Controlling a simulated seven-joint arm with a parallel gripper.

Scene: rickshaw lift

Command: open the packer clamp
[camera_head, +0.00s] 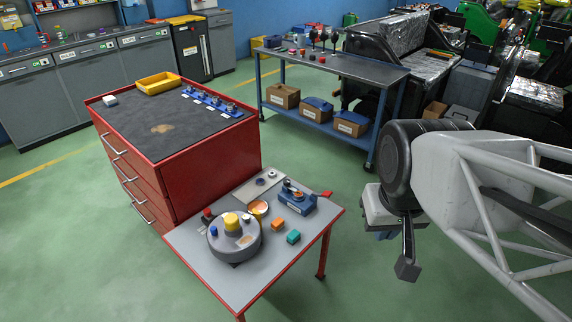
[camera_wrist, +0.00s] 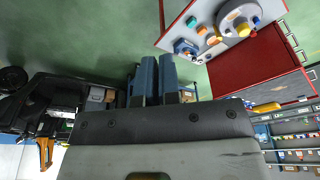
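A small blue clamp-like fixture (camera_head: 296,199) with an orange-copper part on top sits on the right part of the grey table (camera_head: 205,274). It also shows as a blue shape in the wrist view (camera_wrist: 186,47). I take it for the packer clamp; how its jaw stands is too small to tell. My gripper (camera_wrist: 158,58) shows two blue fingers side by side with only a narrow gap, and nothing visible between them. In the head view the gripper (camera_head: 385,236) hangs off the table's right side, apart from the fixture, mostly hidden behind the wrist.
On the table are a round grey turntable (camera_head: 235,242) with coloured parts, an orange block (camera_head: 278,225), a green block (camera_head: 293,237) and a light plate (camera_head: 262,185). A red cabinet (camera_head: 215,160) stands behind left, a blue workbench (camera_head: 330,66) behind. Floor between is clear.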

